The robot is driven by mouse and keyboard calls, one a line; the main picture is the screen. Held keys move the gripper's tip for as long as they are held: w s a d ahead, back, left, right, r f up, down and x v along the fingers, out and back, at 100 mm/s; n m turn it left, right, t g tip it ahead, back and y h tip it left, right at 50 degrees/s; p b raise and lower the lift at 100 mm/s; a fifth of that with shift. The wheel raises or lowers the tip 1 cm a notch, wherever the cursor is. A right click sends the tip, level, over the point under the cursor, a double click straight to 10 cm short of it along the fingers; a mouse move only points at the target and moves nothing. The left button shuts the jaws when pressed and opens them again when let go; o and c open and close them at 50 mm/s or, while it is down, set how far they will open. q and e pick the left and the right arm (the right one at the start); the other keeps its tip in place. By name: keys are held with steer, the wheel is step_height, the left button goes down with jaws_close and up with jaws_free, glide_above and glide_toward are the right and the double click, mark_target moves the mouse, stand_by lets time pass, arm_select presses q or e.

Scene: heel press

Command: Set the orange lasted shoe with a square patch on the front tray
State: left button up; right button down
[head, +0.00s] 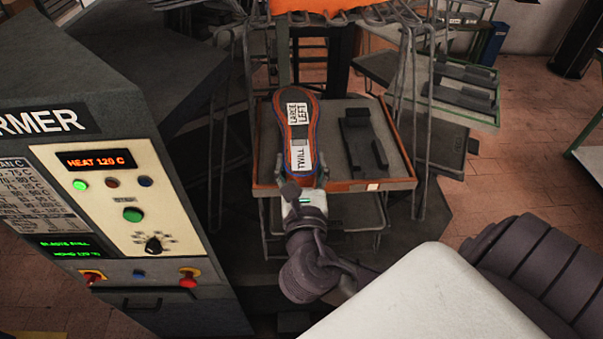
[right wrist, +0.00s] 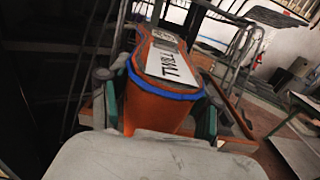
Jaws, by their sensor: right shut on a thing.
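The orange lasted shoe (head: 298,130) is sole up, with a dark sole, a blue edge line and white labels reading "LARGE LEFT" and "TWILL". A small pale square shows beside the word TWILL. The shoe lies lengthwise over the left half of the front tray (head: 343,186); I cannot tell whether it touches the tray floor. My right gripper (head: 303,178) is shut on the shoe's near end. In the right wrist view the fingers flank the orange end (right wrist: 155,108) below a blue band. The tray's orange front rim carries a pale square patch. My left gripper is out of view.
Dark supports (head: 362,138) stand in the tray's right half. A heating machine (head: 135,215) with lit displays stands close on the left. Grey tube racks (head: 421,110) flank the tray, with shelves (head: 462,90) behind on the right. Open brick floor lies at the right.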

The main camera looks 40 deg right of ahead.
steer(key=shift+b+x, duration=0.3)
steer(key=shift+x, duration=0.8)
steer(key=shift+f+b+x, duration=0.15)
steer(key=shift+b+x, duration=0.45)
steer(key=shift+x, duration=1.05)
steer(key=shift+f+b+x, duration=0.15)
steer(key=shift+b+x, duration=0.4)
steer(key=shift+x, duration=1.1)
steer(key=w+b, duration=0.1)
steer(key=w+d+b, duration=0.1)
steer(key=shift+w+d+f+b, duration=0.3)
steer(key=shift+w+f+b, duration=0.05)
steer(key=shift+w+f, duration=0.05)
steer(key=shift+f+b, duration=0.55)
steer(key=shift+f, duration=0.65)
steer(key=shift+f, duration=0.65)
steer(key=shift+c, duration=0.8)
jaws_free()
steer(key=shift+s, duration=0.1)
steer(key=shift+f, duration=0.25)
steer(key=v, duration=1.2)
steer(key=shift+r, duration=0.15)
